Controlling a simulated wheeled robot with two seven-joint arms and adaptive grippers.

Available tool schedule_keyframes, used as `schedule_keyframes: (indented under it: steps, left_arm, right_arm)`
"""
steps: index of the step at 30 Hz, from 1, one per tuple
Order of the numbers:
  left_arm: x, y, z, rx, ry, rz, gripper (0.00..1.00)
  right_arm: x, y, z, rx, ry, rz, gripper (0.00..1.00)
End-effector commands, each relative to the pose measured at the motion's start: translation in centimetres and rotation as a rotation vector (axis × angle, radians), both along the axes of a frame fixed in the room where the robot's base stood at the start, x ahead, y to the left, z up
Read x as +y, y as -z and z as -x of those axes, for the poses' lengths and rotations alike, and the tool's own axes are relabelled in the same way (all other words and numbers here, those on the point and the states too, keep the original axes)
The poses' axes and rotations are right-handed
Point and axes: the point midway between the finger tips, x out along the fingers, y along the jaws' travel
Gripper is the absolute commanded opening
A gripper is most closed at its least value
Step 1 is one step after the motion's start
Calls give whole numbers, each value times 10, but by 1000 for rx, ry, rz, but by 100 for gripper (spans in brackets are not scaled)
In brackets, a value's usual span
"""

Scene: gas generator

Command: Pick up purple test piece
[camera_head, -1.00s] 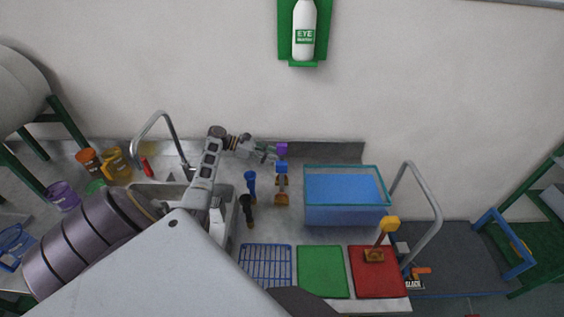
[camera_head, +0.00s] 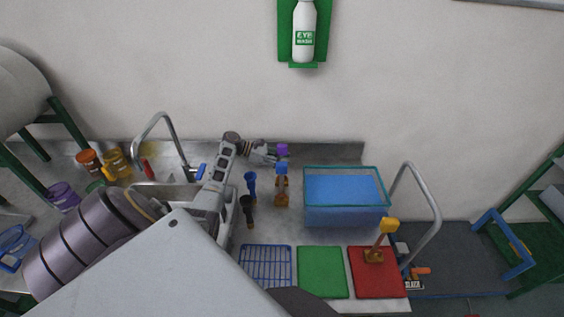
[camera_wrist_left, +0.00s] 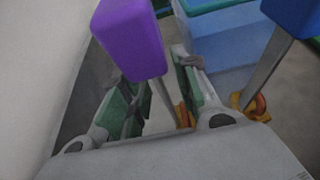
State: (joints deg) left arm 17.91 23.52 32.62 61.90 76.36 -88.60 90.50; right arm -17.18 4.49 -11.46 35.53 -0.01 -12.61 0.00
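The purple test piece (camera_head: 282,149) stands at the back of the counter in the head view. In the left wrist view its purple block (camera_wrist_left: 130,38) is large and close, with a thin grey stem below it running down toward an orange base. My left gripper (camera_head: 268,156) is just left of the purple piece in the head view. In the left wrist view its two green-padded fingers (camera_wrist_left: 158,98) are apart, and the stem appears between them. Contact with the stem cannot be told. My right gripper is not in view.
A blue-topped piece (camera_head: 281,167) stands close in front of the purple one. A blue water tank (camera_head: 345,205) is to the right. A blue rack (camera_head: 265,265), green mat (camera_head: 322,271) and red mat (camera_head: 365,285) lie in front.

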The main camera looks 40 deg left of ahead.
Motion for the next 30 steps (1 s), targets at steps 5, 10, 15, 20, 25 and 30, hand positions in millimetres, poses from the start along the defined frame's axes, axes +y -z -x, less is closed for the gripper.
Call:
schedule_keyframes:
  steps: [5, 10, 15, 20, 25, 30]
  left_arm:
    - [0, 0, 0, 0, 0, 0, 25]
    - [0, 0, 0, 0, 0, 0, 3]
    - [0, 0, 0, 0, 0, 0, 0]
    - [0, -1, 0, -2, -1, 0, 0]
    - [0, -1, 0, -2, -1, 0, 0]
    - [1, -7, 0, -3, 0, -1, 0]
  right_arm:
    - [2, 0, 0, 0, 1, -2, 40]
    - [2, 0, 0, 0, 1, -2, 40]
    - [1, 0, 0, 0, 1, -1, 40]
    - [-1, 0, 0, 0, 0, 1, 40]
    - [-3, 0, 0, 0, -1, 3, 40]
    - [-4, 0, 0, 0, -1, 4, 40]
